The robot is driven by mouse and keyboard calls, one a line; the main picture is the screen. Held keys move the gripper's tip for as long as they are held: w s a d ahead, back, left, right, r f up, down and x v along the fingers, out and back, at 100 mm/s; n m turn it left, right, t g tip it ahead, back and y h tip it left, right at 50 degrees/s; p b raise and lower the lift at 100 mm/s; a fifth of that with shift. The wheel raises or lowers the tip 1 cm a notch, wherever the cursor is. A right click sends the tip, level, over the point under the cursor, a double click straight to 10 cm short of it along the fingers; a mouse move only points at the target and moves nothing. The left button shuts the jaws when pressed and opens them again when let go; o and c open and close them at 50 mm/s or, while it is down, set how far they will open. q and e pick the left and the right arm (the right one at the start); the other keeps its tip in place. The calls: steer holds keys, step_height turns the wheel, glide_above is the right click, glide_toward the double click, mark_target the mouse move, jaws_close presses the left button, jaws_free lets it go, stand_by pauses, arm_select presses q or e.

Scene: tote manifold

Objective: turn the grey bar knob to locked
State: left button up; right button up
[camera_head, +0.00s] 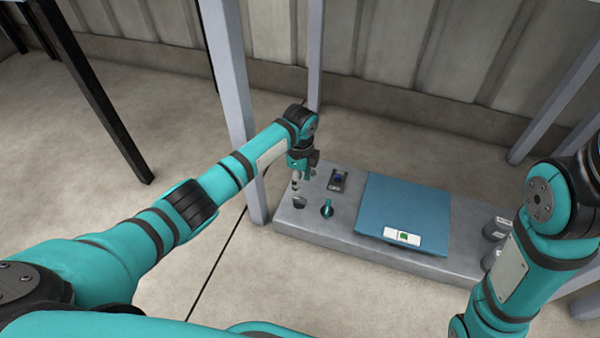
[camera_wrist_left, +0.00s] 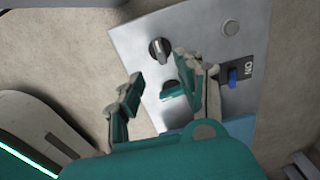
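The grey bar knob (camera_wrist_left: 159,50) is a round dark knob with a light grey bar across it, on the grey panel (camera_wrist_left: 190,20). In the head view the knob (camera_head: 299,203) is at the panel's left end, just below my left gripper (camera_head: 296,184). In the left wrist view my left gripper (camera_wrist_left: 163,75) has its fingers spread apart. The knob shows beyond the fingertips, apart from both fingers. No lock markings are readable. My right arm is at the right edge of the head view; its gripper is out of frame.
A teal knob (camera_head: 327,208) stands right of the grey one. A blue switch (camera_head: 338,181) marked ON and a round button (camera_wrist_left: 231,27) are also nearby. A blue tote lid (camera_head: 405,205) covers the panel's middle. A grey post (camera_head: 236,110) rises at the left.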

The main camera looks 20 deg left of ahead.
arm_select(q)
steer(key=shift+r, duration=1.55)
steer(key=shift+d, duration=0.1)
